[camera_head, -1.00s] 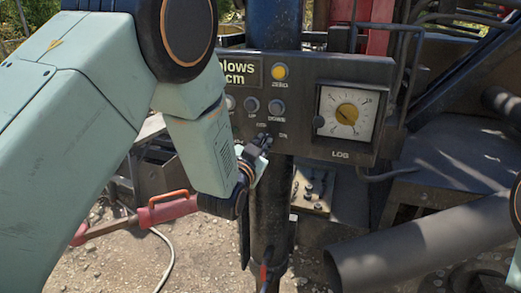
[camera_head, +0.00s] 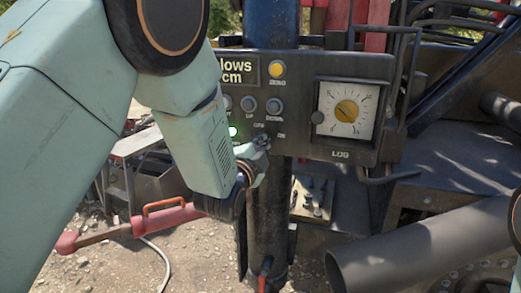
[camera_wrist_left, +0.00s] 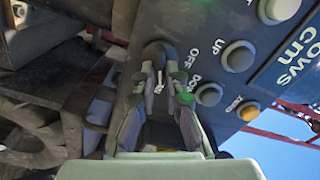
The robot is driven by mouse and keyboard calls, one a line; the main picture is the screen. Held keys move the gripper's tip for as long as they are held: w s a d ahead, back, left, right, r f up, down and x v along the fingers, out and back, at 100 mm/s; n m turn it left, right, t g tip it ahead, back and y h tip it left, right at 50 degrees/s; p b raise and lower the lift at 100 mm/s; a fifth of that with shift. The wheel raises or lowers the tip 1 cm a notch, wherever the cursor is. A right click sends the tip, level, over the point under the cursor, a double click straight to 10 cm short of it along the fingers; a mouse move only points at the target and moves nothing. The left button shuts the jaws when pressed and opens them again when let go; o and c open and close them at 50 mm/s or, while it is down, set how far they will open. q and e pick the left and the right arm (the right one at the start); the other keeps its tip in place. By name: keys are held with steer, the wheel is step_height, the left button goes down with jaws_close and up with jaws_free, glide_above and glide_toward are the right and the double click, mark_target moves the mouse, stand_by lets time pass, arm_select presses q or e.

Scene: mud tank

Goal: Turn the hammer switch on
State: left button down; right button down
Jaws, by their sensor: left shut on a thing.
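The hammer switch is a dark knob (camera_wrist_left: 158,50) low on the dark control panel (camera_head: 300,90), beside the OFF label in the left wrist view. My left gripper (camera_head: 262,145) comes in from the left at the panel's lower edge. In the left wrist view its two fingers (camera_wrist_left: 160,76) are closed in on the switch from both sides. In the head view the fingers mostly hide the switch, so its exact setting is unclear. A green lamp (camera_head: 233,131) glows left of the gripper. It also shows by the right finger in the left wrist view (camera_wrist_left: 186,98). My right gripper is out of view.
The panel also bears a yellow button (camera_head: 277,69), grey buttons (camera_head: 273,106) and a LOG dial (camera_head: 346,109). A dark vertical pipe (camera_head: 268,210) stands below it. A red tool with an orange handle (camera_head: 167,215) and a large grey pipe (camera_head: 430,245) lie lower down.

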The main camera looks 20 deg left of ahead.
arm_select(q)
steer(key=shift+m, duration=0.4)
steer(key=c, duration=1.4)
jaws_free()
steer(key=s, duration=0.7)
steer(key=shift+s, duration=0.25)
steer(key=shift+a, duration=0.1)
